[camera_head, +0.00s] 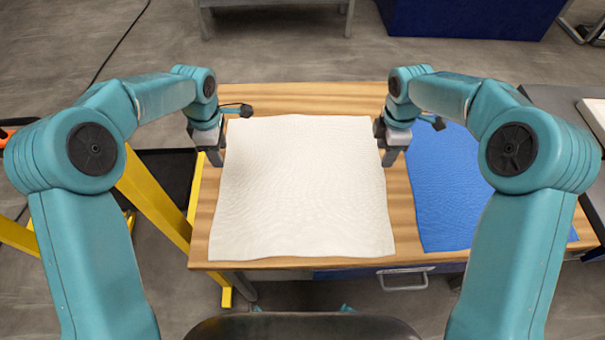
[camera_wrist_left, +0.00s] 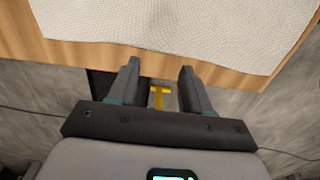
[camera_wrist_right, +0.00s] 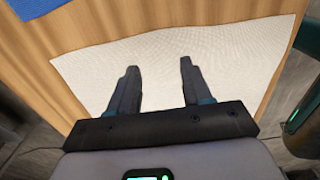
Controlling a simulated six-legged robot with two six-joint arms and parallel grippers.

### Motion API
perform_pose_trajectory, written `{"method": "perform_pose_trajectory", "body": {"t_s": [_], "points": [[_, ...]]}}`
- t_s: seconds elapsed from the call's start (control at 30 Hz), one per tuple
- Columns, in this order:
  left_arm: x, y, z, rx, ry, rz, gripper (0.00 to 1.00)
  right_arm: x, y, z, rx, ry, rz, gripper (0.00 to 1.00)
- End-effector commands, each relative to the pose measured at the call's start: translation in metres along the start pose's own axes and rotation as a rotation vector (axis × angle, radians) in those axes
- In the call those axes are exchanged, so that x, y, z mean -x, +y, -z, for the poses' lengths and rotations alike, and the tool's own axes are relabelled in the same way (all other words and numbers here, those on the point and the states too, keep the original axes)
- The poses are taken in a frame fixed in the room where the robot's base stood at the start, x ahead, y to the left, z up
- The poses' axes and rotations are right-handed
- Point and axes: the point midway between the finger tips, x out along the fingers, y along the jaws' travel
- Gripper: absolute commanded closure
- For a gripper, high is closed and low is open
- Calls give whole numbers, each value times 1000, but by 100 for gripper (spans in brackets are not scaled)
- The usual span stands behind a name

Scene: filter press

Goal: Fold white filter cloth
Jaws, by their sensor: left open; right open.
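The white filter cloth (camera_head: 305,190) lies flat and spread out on the wooden table, with slightly wavy edges. It also shows in the left wrist view (camera_wrist_left: 180,22) and in the right wrist view (camera_wrist_right: 160,65). My left gripper (camera_head: 216,160) is open and empty at the cloth's left edge, near its far left part; its fingers (camera_wrist_left: 157,75) point toward the table edge and cloth. My right gripper (camera_head: 388,160) is open and empty over the cloth's right edge; its fingers (camera_wrist_right: 158,72) appear over the cloth. I cannot tell whether either gripper touches the cloth.
A blue cloth (camera_head: 445,195) lies on the wooden table (camera_head: 300,98) to the right of the white one. A yellow frame (camera_head: 155,205) stands left of the table. A drawer handle (camera_head: 403,279) shows at the front. Bare wood runs along the far edge.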

Motion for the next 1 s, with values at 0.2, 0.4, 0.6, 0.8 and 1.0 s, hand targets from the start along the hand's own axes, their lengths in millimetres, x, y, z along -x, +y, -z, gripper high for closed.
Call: {"method": "perform_pose_trajectory", "body": {"t_s": [0.2,0.4,0.6,0.8,1.0], "points": [[-29,-7,0,-1,0,4,51,-29,-6,0,1,0,5,51],[-61,-8,0,0,-1,2,51,-62,-8,-1,0,0,3,51],[-77,-8,-1,-1,-1,-1,51,-78,-8,-1,0,0,2,51],[-79,-6,-1,-1,-1,-2,51,-80,-6,-1,0,0,0,51],[-84,-4,-1,-1,-1,-1,51,-84,-4,-1,0,0,1,51]]}}
